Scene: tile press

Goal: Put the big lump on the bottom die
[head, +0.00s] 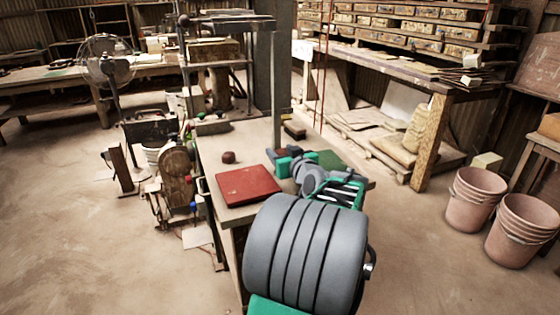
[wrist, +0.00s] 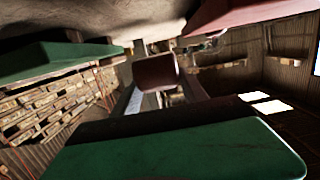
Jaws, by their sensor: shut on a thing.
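My gripper (head: 288,160) is over the right part of the workbench, right of a red slab, with its green finger parts showing. In the wrist view, a dark reddish-brown lump (wrist: 155,73) shows between the jaws, and I take it as the big lump held there. The head view mostly hides it behind my gripper. Another dark red lump (head: 228,157) rests on the bench beyond the red slab.
The press post (head: 276,90) rises at the back. Stacked buckets (head: 472,200) stand on the floor to the right.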

